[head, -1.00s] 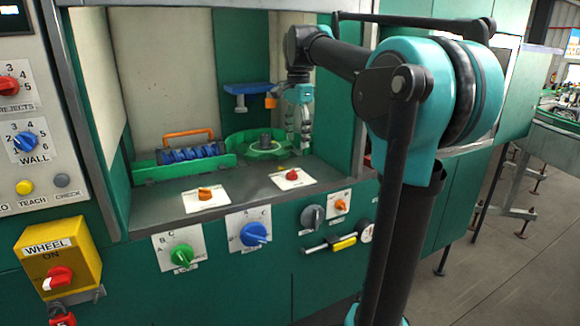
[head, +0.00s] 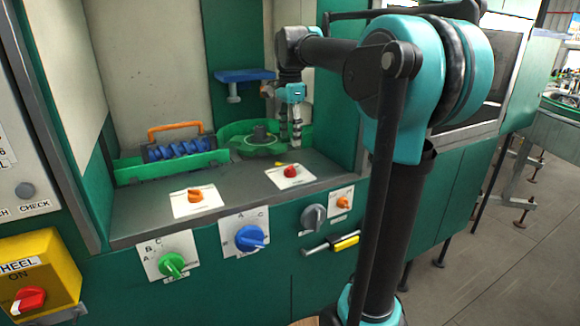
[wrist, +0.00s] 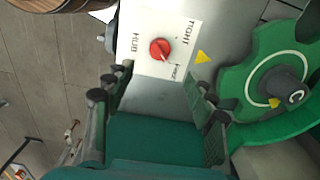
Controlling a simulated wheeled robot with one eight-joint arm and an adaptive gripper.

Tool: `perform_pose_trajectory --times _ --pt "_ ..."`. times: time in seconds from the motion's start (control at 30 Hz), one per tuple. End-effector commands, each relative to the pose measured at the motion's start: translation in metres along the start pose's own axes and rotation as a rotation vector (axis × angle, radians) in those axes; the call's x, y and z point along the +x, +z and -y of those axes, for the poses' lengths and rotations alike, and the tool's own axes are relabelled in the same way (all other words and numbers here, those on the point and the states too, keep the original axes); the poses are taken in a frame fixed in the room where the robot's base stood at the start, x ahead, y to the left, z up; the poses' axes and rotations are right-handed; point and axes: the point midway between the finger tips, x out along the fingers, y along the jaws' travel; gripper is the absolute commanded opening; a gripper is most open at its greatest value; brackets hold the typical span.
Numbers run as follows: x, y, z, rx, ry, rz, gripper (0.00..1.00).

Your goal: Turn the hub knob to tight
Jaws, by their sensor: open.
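The hub knob is small and red. It sits on a white plate (head: 291,178) on the grey ledge in the head view (head: 290,171). In the wrist view, the hub knob (wrist: 160,49) lies ahead of the fingertips, on the plate marked HUB, TIGHT and FREE. Its pale pointer mark appears to face the FREE side. My gripper (head: 290,144) is upright behind the plate, near the green wheel. In the wrist view my gripper (wrist: 160,82) is open and empty, its two fingers apart and not touching the knob.
The green star wheel (wrist: 235,85) with a dark centre post is right of the fingers in the wrist view. An orange knob (head: 195,195) is left on the ledge. A blue bracket (head: 244,75) hangs behind. A green trough (head: 130,172) holds a blue screw.

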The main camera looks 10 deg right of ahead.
Motion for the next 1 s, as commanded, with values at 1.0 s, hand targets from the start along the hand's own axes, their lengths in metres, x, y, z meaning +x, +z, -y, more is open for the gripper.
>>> perform_pose_trajectory --times 1.0 --pt "0.111 0.000 0.000 0.000 0.000 0.000 0.56"
